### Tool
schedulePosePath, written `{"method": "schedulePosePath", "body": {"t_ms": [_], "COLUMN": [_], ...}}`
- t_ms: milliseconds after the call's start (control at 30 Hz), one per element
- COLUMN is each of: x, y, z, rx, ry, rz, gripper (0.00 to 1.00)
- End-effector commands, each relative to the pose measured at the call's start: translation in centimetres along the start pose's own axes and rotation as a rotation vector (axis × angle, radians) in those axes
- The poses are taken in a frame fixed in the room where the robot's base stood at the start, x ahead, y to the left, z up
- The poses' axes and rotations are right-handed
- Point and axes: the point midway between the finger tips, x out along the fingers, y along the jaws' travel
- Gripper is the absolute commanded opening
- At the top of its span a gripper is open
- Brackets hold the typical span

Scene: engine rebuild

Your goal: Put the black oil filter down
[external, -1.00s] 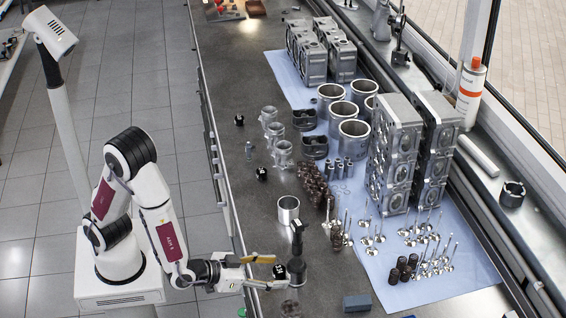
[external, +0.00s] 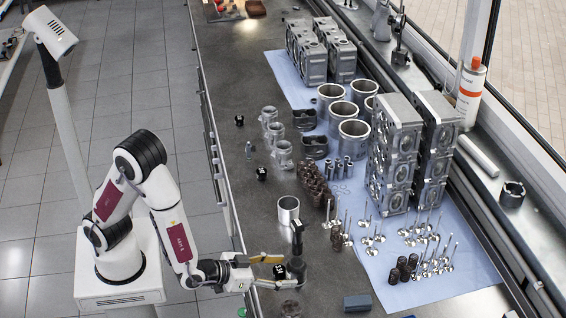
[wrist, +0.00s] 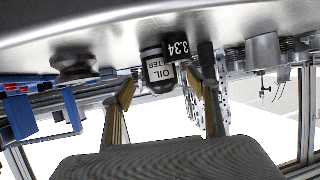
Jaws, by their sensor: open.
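The black oil filter (wrist: 160,74), with a white label reading OIL FILTER, shows between my fingertips in the wrist view, which looks upside down. Its end meets the bench surface, so it appears to stand on the bench. In the external view the filter (external: 296,267) is a small dark cylinder just right of my fingers. My gripper (external: 275,270) is open, low over the bench's near left edge. In the wrist view the gripper (wrist: 163,85) has a finger on each side of the filter, with visible gaps. Whether either finger touches it is unclear.
A metal cylinder (external: 288,210) and a dark upright tool (external: 297,238) stand just behind. A dark round part (external: 290,309) and a blue-grey block (external: 357,303) are in front. Valves (external: 430,255) crowd the right.

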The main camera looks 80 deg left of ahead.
Motion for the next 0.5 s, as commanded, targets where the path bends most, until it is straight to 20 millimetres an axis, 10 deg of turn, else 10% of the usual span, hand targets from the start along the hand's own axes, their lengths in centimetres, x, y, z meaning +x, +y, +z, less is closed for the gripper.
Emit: {"method": "schedulePosePath", "body": {"t_ms": [500], "x": [3.6], "y": [-0.1], "z": [0.2], "rx": [0.0], "ry": [0.0], "rz": [-0.003], "gripper": [0.59]}}
